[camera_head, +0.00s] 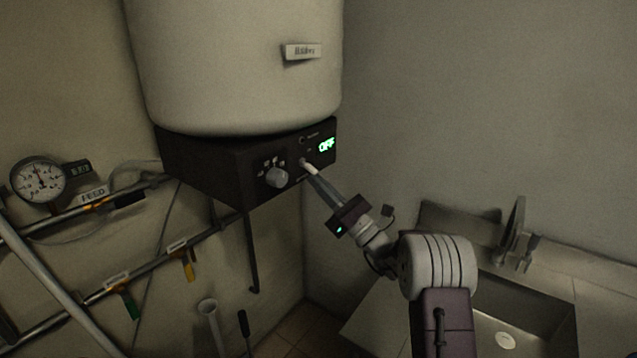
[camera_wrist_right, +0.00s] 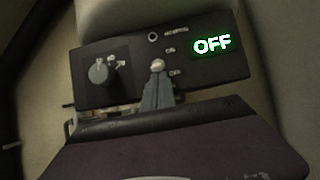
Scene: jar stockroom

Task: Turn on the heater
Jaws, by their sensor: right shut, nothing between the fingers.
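The heater (camera_head: 240,70) is a large pale tank on the wall, with a black control box (camera_head: 215,172) under it. The box's front has a round grey knob (camera_head: 277,177) and a green display (camera_head: 327,145) reading OFF. The display (camera_wrist_right: 212,45) also reads OFF in the right wrist view, with the knob (camera_wrist_right: 102,72) to its left. A small light switch tip (camera_wrist_right: 158,66) shows between them, beside small labels. My right gripper (camera_head: 312,172) is shut with its fingertips at this switch; whether they touch cannot be told. My left gripper is not in view.
A pressure gauge (camera_head: 38,181) and pipes with yellow and green tagged handles run along the left wall. A sink (camera_head: 510,310) with a tap (camera_head: 515,235) is at the lower right. The wall right of the heater is bare.

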